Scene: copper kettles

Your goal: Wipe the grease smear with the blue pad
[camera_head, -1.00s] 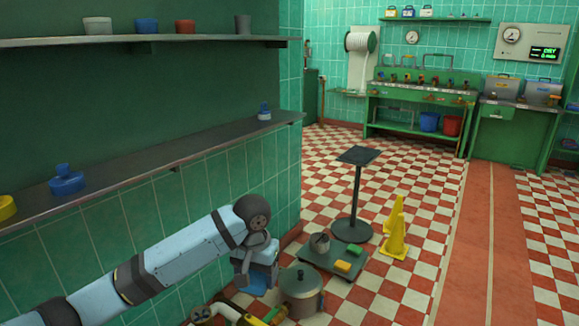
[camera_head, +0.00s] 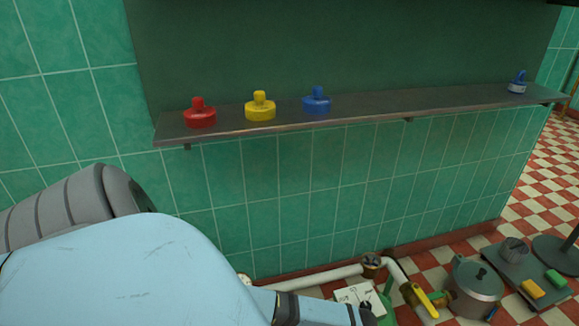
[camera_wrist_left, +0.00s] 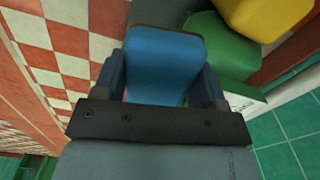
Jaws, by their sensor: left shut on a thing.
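The blue pad (camera_wrist_left: 165,65) is a block with a thin brown edge, close up in the left wrist view. My left gripper (camera_wrist_left: 163,80) is shut on it, with one finger on each side. In the head view my left arm fills the lower left and reaches down to the bottom edge; the pad and fingers cannot be made out there. I cannot make out a grease smear in either view. My right gripper is in neither view.
A shelf (camera_head: 420,104) on the green tiled wall holds red (camera_head: 200,115), yellow (camera_head: 260,108) and blue (camera_head: 317,102) knobbed things. Below are a white pipe (camera_head: 320,276), a yellow-handled valve (camera_head: 425,300), a lidded pot (camera_head: 474,288) and a tray (camera_head: 505,270) with yellow and green blocks.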

